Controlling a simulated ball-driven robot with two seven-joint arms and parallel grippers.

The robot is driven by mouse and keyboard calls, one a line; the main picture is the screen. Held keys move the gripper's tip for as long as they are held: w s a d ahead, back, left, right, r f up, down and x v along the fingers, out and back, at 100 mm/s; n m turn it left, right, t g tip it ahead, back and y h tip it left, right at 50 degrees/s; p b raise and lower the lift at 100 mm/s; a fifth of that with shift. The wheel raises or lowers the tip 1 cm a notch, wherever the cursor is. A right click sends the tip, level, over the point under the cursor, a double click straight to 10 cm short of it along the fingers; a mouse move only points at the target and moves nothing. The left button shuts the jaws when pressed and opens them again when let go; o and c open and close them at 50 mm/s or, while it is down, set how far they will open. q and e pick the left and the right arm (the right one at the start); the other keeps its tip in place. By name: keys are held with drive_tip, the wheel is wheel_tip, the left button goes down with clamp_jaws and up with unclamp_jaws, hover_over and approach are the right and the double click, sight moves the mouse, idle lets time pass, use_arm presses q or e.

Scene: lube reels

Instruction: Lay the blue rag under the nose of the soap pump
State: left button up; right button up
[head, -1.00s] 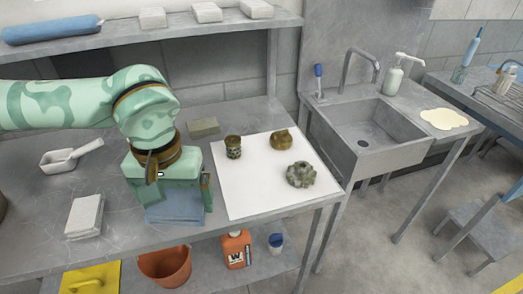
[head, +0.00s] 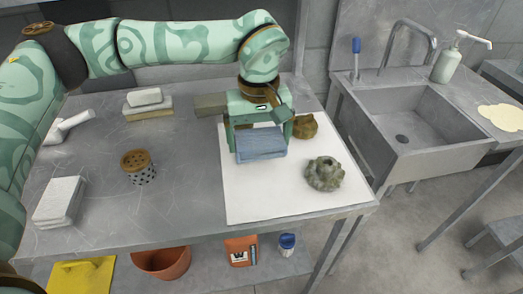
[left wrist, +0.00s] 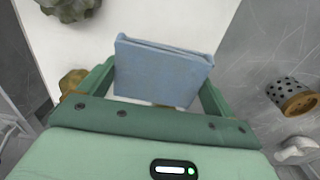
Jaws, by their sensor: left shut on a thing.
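The blue rag (head: 260,145) is a folded, pale blue pad. My left gripper (head: 260,135) is shut on it and holds it over the white sheet (head: 250,200). In the left wrist view the rag (left wrist: 160,70) sits between the fingers (left wrist: 157,95). The soap pump (head: 445,65) is a pale green bottle with a white nose pointing right, standing upright behind the sink's right side. A cream-coloured puddle (head: 500,117) lies on the counter, right of and nearer than the pump. My right gripper is not in view.
A brass piece (head: 305,126) and a toothed grey part (head: 325,173) lie on the sheet. A perforated can (head: 138,167) stands on the bench. The sink (head: 410,120) and its tall tap (head: 408,35) lie between the rag and the pump. A blue-handled brush (head: 356,55) stands by the sink's left back corner.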

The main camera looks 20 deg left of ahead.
sight(259, 149)
use_arm(q)
drive_tip(key=shift+w+a+f, duration=0.1)
drive_tip(key=shift+w+f, duration=0.1)
drive_tip(key=shift+f, duration=0.1)
drive_tip(key=f+b, duration=0.1)
drive_tip(key=f, duration=0.1)
drive_tip(key=f+b, duration=0.1)
drive_tip(key=shift+w+f, duration=0.2)
drive_tip(key=shift+f, duration=0.2)
drive_tip(key=shift+r, duration=0.2)
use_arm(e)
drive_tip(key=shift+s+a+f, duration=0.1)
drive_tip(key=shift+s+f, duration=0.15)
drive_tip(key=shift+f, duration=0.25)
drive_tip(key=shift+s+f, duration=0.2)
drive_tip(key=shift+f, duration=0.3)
use_arm(q)
drive_tip(key=shift+f, duration=0.1)
